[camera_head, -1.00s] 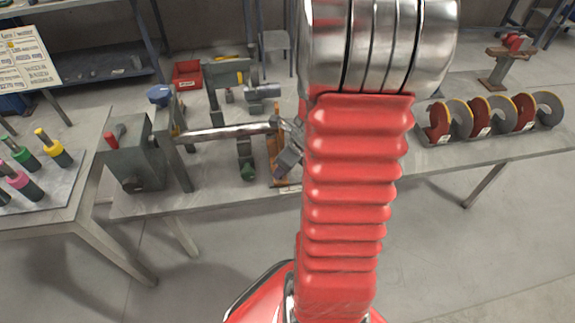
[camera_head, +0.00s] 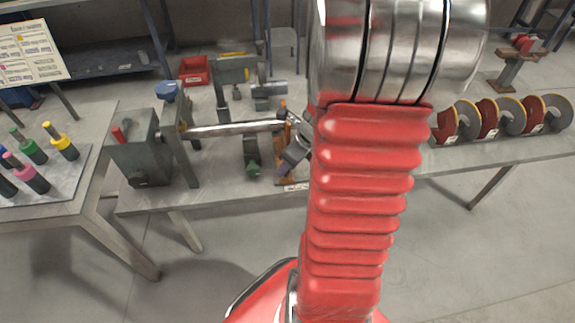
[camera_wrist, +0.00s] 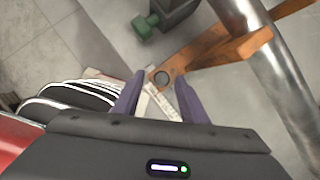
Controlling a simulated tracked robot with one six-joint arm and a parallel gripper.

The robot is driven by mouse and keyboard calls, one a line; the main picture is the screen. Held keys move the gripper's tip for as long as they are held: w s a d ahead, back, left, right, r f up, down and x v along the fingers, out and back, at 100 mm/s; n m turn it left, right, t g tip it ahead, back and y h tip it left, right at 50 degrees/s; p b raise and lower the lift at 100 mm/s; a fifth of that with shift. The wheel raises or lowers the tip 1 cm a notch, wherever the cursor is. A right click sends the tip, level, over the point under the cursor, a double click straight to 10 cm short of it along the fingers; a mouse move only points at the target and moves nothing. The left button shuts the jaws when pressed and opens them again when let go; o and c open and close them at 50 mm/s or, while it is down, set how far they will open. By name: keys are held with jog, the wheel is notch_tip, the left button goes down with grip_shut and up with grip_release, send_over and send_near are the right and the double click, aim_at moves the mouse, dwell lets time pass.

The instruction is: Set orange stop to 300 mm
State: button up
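The orange stop (camera_head: 281,168) stands by the right end of the horizontal metal bar (camera_head: 235,129) on the bench, partly hidden by my gripper (camera_head: 291,158).
A grey block with a red knob (camera_head: 137,150) stands at the bar's left end. A green knob (camera_head: 253,168) sits left of the stop; it also shows in the wrist view (camera_wrist: 146,26). The bench front edge is close.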

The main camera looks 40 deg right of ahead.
jog(key=v, duration=1.2)
dwell(0.4)
jog(key=a+r+n, duration=0.3)
jog(key=a+n, duration=0.5)
jog(key=n, duration=0.3)
jog(key=s+a+r+n, duration=0.1)
jog(key=a+r+n, duration=0.3)
jog(key=a+n, duration=0.4)
jog(key=a+r+n+t, duration=0.1)
jog(key=a+r+n, duration=0.3)
jog(key=a+n, duration=0.5)
jog(key=shift+s+n+h, duration=0.3)
jog(key=shift+n+h, duration=0.1)
jog(key=shift+n, duration=2.6)
jog(key=shift+a, duration=0.15)
